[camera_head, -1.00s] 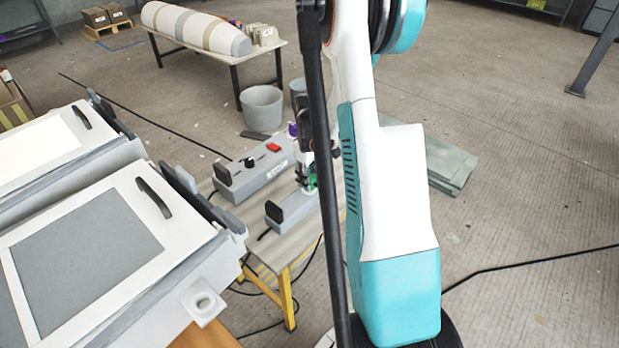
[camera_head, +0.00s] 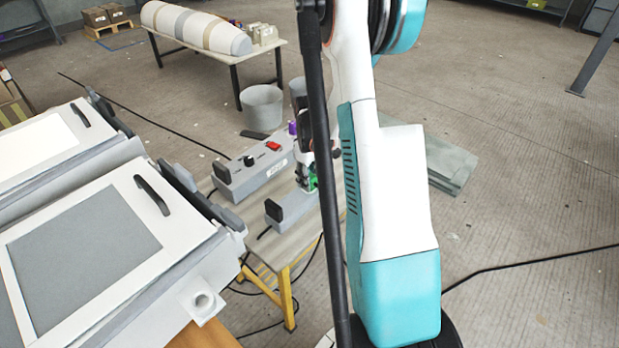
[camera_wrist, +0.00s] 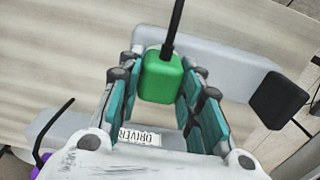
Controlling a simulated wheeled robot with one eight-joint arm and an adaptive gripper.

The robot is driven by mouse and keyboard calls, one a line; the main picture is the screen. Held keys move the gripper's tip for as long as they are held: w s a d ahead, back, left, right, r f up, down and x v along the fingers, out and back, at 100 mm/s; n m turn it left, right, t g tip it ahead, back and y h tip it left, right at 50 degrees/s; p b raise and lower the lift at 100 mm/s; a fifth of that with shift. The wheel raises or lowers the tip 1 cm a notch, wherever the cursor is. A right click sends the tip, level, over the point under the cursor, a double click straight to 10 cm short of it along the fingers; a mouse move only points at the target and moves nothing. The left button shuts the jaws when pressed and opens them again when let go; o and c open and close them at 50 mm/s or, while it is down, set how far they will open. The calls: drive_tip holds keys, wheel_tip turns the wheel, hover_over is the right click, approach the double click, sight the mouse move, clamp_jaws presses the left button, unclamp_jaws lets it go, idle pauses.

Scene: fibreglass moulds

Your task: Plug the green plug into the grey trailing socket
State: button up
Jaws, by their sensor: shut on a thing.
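The green plug (camera_wrist: 160,80) sits between the fingers of my gripper (camera_wrist: 160,92) in the wrist view, its black cable rising from its top. The gripper is shut on it. In the head view the green plug (camera_head: 312,184) shows as a small patch, partly hidden by my arm. The grey trailing socket (camera_wrist: 232,66) lies on the bench beneath and behind the plug; a black plug (camera_wrist: 279,100) is at its right end. In the head view the socket (camera_head: 291,207) lies near the bench's front edge. I cannot tell whether the green plug touches it.
A larger grey box (camera_head: 252,176) with a red switch stands behind the socket on the yellow-legged bench (camera_head: 284,252). A purple item (camera_head: 292,128) is at its far end. White moulds (camera_head: 130,240) stand at the left. Black cables cross the floor.

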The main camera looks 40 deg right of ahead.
drive_tip(key=shift+f, duration=0.2)
drive_tip(key=o, duration=1.1)
drive_tip(key=shift+c, duration=0.2)
drive_tip(key=shift+r, duration=0.15)
wheel_tip(320, 180, up, 12)
